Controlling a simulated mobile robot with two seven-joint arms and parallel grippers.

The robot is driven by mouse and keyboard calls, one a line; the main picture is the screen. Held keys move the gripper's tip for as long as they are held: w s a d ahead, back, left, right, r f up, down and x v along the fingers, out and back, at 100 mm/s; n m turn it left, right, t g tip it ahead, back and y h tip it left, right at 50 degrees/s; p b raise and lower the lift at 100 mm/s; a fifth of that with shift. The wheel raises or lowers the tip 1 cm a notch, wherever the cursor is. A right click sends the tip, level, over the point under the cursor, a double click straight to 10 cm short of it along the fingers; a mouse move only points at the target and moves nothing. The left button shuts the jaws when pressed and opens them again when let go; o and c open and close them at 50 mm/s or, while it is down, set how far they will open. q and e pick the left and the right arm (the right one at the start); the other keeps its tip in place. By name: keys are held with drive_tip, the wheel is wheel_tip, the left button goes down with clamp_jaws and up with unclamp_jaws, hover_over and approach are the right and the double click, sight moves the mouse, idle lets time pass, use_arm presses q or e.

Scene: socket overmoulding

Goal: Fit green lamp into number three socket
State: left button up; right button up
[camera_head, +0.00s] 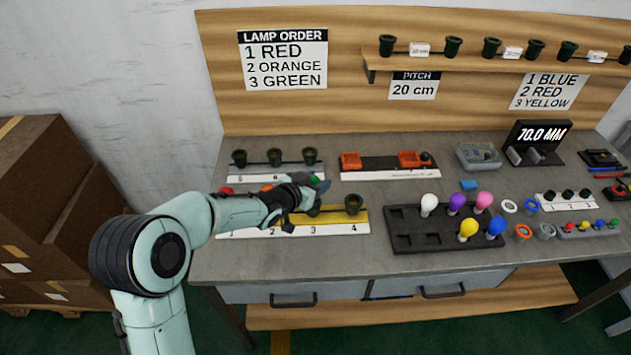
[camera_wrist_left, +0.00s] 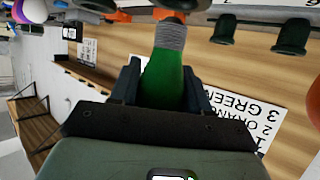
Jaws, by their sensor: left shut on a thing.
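My left gripper (camera_head: 304,190) is shut on the green lamp (camera_wrist_left: 162,80). In the left wrist view the lamp's grey threaded base sticks out past the fingers. In the head view a bit of green (camera_head: 314,179) shows at the gripper. The yellow numbered strip (camera_head: 335,221) is below the gripper. The number three socket (camera_head: 313,209) is dark green and partly hidden by the gripper; I cannot tell whether the lamp touches it. The number four socket (camera_head: 353,203) is empty. A red lamp (camera_head: 227,190) and an orange lamp (camera_head: 268,188) show partly behind my arm. My right gripper is not in view.
A lamp order sign (camera_head: 284,60) reads 1 red, 2 orange, 3 green. A dark tray (camera_head: 405,240) with several lamps stands to the right. Behind are a strip with several sockets (camera_head: 275,158) and a strip with orange parts (camera_head: 385,174). Bench space by the front edge is clear.

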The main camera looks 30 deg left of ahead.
use_arm(q)
drive_tip(key=shift+f+b, duration=1.15)
drive_tip(key=shift+f, duration=0.15)
idle(0.5)
drive_tip(key=o, duration=1.1)
drive_tip(key=p+v, duration=0.2)
drive_tip(key=v, duration=1.1)
drive_tip(key=shift+s, duration=0.2)
